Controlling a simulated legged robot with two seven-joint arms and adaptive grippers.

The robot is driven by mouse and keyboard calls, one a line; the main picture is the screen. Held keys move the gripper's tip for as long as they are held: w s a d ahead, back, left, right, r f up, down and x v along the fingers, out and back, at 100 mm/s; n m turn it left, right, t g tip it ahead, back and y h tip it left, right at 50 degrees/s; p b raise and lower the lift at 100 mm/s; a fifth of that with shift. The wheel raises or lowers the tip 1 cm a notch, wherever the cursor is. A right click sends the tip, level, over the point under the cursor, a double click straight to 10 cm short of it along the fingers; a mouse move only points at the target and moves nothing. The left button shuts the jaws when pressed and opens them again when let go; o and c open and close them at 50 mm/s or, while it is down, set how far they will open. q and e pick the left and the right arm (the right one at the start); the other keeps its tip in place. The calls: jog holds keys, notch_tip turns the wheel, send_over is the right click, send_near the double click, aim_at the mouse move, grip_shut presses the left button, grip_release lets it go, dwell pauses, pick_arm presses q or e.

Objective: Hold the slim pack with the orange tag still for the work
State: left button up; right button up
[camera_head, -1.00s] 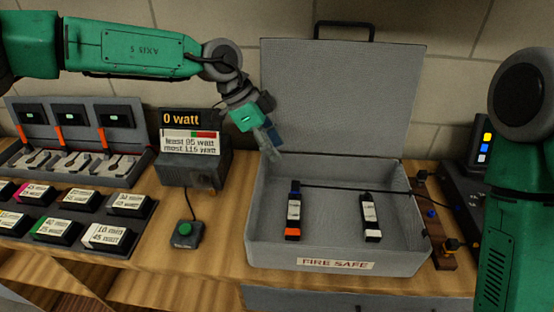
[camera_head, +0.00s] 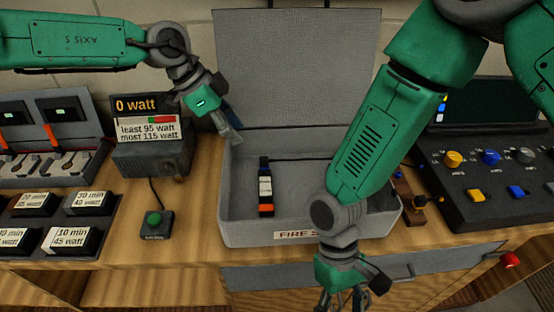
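The slim pack with the orange tag (camera_head: 265,188) stands inside the open grey fire safe box (camera_head: 244,232), toward its left side. Its orange end faces the front. My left gripper (camera_head: 233,134) is above the box's back left corner, apart from the pack; its fingers look close together, but I cannot tell whether they are shut. My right gripper (camera_head: 343,300) hangs in front of the box, cut by the bottom edge, and its finger state is unclear. My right arm hides the right part of the box, where another slim pack stood earlier.
A meter reading 0 watt (camera_head: 148,118) stands left of the box, with a green button (camera_head: 155,222) before it. Labelled blocks (camera_head: 70,240) sit at the left. A knobbed control panel (camera_head: 488,165) and a small wooden block (camera_head: 409,205) are at the right.

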jog(key=w+r+n+h, duration=0.2)
jog(key=w+r+h, duration=0.25)
jog(key=r, duration=0.65)
notch_tip(320, 180, up, 5)
jog(key=m+t+y, duration=0.5)
jog(key=m+t, duration=0.1)
jog(key=t, duration=0.1)
send_over(264, 199)
notch_tip(264, 199, down, 12)
jog(key=shift+d+f, duration=0.45)
jog(key=shift+f, duration=0.05)
jog(key=shift+a, duration=0.15)
jog(key=shift+c, duration=0.3)
jog(key=shift+a, duration=0.4)
grip_shut()
